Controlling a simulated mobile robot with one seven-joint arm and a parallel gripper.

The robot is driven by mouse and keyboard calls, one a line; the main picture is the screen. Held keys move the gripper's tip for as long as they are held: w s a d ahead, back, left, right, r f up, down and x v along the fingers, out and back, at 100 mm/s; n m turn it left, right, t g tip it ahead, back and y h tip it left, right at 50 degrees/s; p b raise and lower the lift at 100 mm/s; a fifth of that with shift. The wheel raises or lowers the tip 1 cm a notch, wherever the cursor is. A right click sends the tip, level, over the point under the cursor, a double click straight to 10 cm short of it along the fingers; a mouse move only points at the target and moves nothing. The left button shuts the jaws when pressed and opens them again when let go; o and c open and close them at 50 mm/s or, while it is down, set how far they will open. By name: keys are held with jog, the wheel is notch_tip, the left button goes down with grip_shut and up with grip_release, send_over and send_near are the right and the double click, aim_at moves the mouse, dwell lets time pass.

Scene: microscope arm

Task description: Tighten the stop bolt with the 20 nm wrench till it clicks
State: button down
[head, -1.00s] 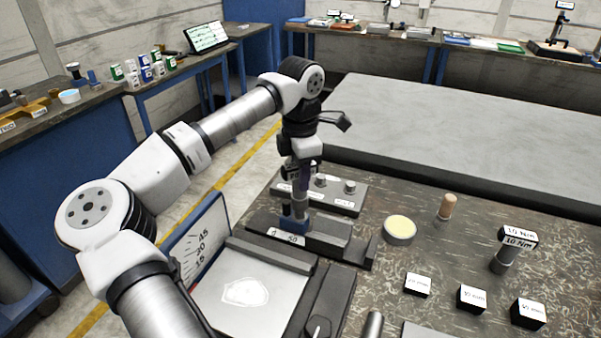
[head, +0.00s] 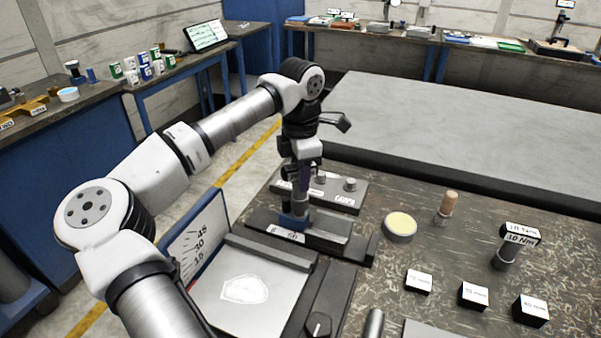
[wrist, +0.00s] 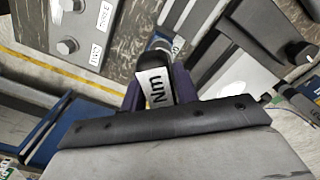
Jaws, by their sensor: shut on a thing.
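My gripper (head: 302,180) points down over the dark fixture block (head: 330,238), near the picture's middle. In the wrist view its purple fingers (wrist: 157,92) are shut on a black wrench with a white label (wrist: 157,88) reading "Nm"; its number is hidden. In the head view the held wrench stands roughly upright, mostly hidden by my gripper. Its lower end is near a blue part (head: 293,221) on the block. The stop bolt is not clearly seen there, so I cannot tell whether the wrench sits on it.
Another dark wrench (head: 507,255), labelled 10 Nm, stands at the right. A rail with bolts (head: 350,185) lies behind my gripper. A scale plate (head: 197,240) is at left.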

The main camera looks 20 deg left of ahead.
jog(key=shift+f+b, duration=0.65)
jog(key=shift+f, duration=0.3)
jog(key=m, duration=0.4)
jog(key=shift+p, duration=0.3)
jog(key=shift+m, duration=2.1)
